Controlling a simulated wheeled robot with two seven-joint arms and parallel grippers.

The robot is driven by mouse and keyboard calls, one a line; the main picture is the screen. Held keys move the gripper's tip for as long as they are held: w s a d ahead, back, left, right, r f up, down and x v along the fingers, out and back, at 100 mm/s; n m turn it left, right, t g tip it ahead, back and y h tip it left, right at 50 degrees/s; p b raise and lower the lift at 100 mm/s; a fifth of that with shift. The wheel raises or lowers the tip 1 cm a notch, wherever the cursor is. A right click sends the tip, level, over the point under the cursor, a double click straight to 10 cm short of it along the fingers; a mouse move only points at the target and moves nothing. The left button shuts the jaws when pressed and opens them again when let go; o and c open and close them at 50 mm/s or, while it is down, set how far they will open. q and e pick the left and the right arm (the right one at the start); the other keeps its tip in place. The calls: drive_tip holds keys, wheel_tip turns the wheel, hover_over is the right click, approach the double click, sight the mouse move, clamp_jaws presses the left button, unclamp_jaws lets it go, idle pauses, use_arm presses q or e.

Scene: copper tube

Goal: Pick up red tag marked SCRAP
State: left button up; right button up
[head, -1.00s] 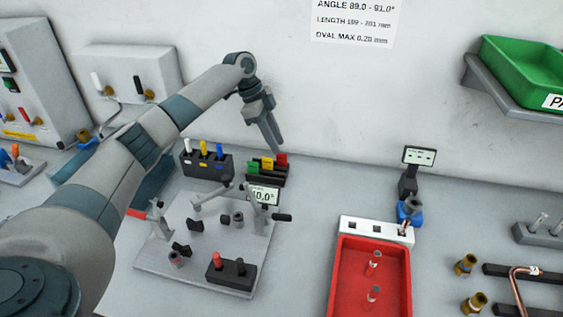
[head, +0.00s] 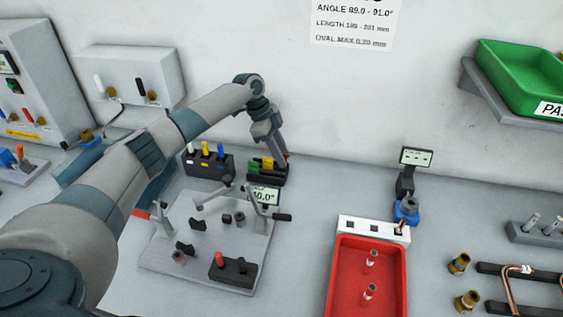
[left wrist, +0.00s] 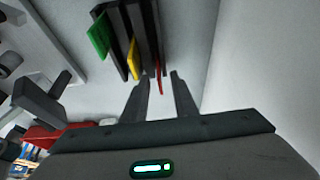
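The red tag (left wrist: 158,75) stands in a dark slotted rack (left wrist: 149,25), at the end of a row with a yellow tag (left wrist: 133,58) and a green tag (left wrist: 99,38). No lettering on it is legible. In the head view the red tag is mostly hidden behind my left gripper (head: 279,158), which reaches down at the right end of the rack (head: 262,177). In the left wrist view my left gripper (left wrist: 160,77) is open, with its fingertips on either side of the red tag's lower end; contact is not clear. My right gripper is not in view.
A block with white, yellow and blue handles (head: 207,165) stands left of the rack. A fixture plate (head: 200,245) with posts and a small display (head: 264,195) is in front. A red tray (head: 345,280) lies to the right. The wall is close behind.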

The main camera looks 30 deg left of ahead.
use_arm(q)
clamp_jaws()
drive_tip(key=shift+r, duration=0.1)
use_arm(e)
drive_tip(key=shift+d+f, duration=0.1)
